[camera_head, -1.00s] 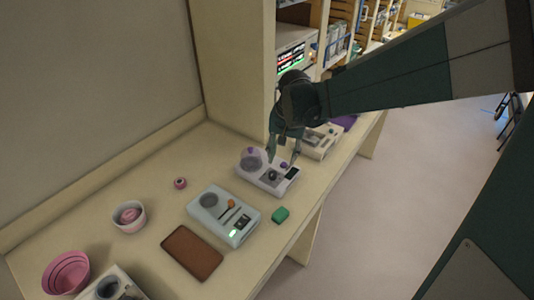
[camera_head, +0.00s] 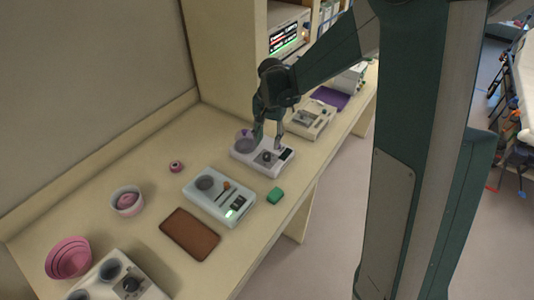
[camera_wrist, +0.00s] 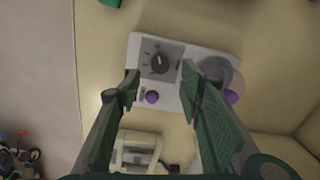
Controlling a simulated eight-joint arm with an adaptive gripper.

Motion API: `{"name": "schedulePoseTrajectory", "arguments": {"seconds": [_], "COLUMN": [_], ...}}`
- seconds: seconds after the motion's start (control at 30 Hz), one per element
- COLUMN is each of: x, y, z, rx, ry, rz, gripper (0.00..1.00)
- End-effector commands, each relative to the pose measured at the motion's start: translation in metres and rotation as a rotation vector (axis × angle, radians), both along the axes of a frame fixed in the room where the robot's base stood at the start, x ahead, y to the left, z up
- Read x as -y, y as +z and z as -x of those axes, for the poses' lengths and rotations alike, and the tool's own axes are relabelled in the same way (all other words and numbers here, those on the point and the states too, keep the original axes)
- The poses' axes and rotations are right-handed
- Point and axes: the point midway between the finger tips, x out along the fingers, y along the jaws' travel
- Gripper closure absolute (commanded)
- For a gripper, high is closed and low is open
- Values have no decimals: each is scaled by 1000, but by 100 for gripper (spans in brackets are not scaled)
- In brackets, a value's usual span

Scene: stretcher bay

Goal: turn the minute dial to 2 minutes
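A white device (camera_head: 240,153) with a dark round dial (camera_head: 267,156) stands on the bench beneath my gripper (camera_head: 269,139). In the wrist view, the dial (camera_wrist: 160,63) is a black knob with marks around it on a grey panel, near the device's (camera_wrist: 195,52) end. I cannot read the marks or tell where its pointer stands. A purple knob (camera_wrist: 152,97) is beside the panel; a clear round cover (camera_wrist: 213,72) is partly hidden by one finger. My gripper (camera_wrist: 158,76) is open and empty, fingers apart above the device, with the dial slightly beyond the fingertips.
A beige device (camera_head: 320,112) is behind. A brown tray (camera_head: 190,234), pink bowls (camera_head: 68,258), and another dial device (camera_head: 108,285) are at front left.

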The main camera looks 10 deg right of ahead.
Motion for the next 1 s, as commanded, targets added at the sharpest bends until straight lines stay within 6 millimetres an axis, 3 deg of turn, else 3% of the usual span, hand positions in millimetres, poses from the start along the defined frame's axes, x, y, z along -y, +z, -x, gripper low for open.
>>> {"name": "schedulePoseTrajectory", "arguments": {"seconds": [0.37,1.0], "x": [0,-2], "y": [-6,-67], "z": [0,-2], "rx": [0,1], "ry": [0,1], "rz": [0,1], "gripper": [63,63]}}
